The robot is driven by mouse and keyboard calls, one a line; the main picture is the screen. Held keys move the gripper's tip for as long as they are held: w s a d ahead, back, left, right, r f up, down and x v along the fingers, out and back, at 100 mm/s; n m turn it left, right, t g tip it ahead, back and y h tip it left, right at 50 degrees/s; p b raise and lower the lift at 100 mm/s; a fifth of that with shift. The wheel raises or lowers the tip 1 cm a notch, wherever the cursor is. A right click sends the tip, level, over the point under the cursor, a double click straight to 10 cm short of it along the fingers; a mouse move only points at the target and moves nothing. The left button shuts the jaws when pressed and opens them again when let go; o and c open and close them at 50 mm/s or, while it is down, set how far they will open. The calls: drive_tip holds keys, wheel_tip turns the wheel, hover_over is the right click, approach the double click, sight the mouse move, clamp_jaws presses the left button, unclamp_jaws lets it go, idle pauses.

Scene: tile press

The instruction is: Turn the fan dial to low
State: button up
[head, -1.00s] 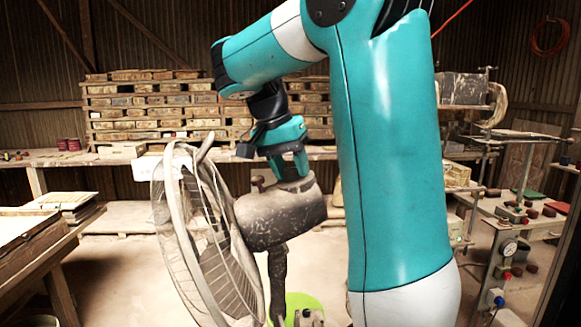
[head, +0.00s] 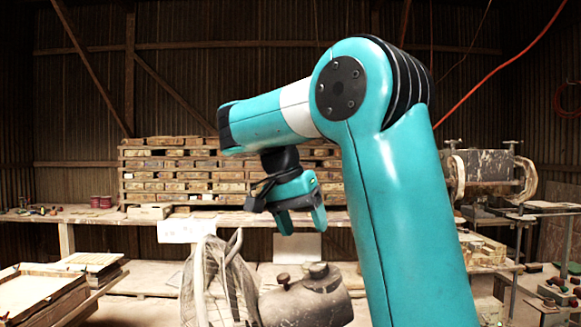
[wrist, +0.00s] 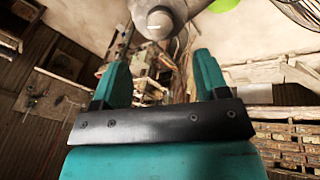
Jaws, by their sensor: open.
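The fan's round wire cage (head: 208,285) is at the bottom centre of the head view, cut off below. Behind it is its dusty grey motor housing (head: 322,305), which also shows at the top of the wrist view (wrist: 165,10). Two small knobs stand on the housing: one on a stem (head: 283,280) and a wider one (head: 318,270). I cannot tell which is the dial, nor read a setting. My gripper (head: 302,220) is open and empty above the housing, apart from it. Its two separated fingers show in the wrist view (wrist: 160,72).
A long bench (head: 110,217) runs along the back, with stacked wooden slats (head: 180,180) on it. A table with boards (head: 35,290) is at left. Worn machinery (head: 485,168) stands at right. The air around my gripper is clear.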

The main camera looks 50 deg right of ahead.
drive_tip(key=p+v, duration=0.6)
drive_tip(key=v, duration=0.2)
drive_tip(key=shift+r, duration=0.1)
idle(0.3)
